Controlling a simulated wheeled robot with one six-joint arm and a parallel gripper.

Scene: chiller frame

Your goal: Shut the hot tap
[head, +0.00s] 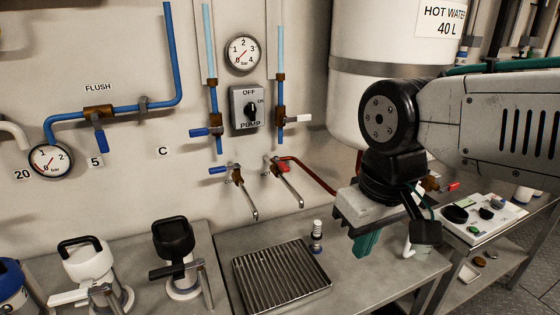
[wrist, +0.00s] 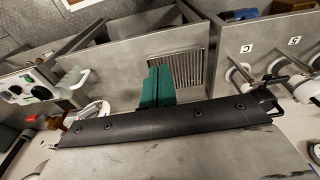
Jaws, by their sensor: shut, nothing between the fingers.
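The hot tap (head: 283,168) is on the wall in the head view, with a short red handle, a spout hanging down to the right, and a copper pipe running toward the hot water tank (head: 385,75). Its handle looks foreshortened, so its exact angle is hard to tell. The blue-handled cold tap (head: 232,174) is to its left. My gripper (head: 364,243) has green fingers, shut and empty, pointing down over the counter, right of and below the hot tap, apart from it. The fingers also show in the wrist view (wrist: 157,86), where neither tap is visible.
A ribbed drain tray (head: 281,275) lies on the counter below the taps; it also shows in the wrist view (wrist: 188,69). A small upright fitting (head: 317,238) stands beside it. A black-handled coupling (head: 175,250) stands at left. Another red-handled valve (head: 452,187) is under the tank.

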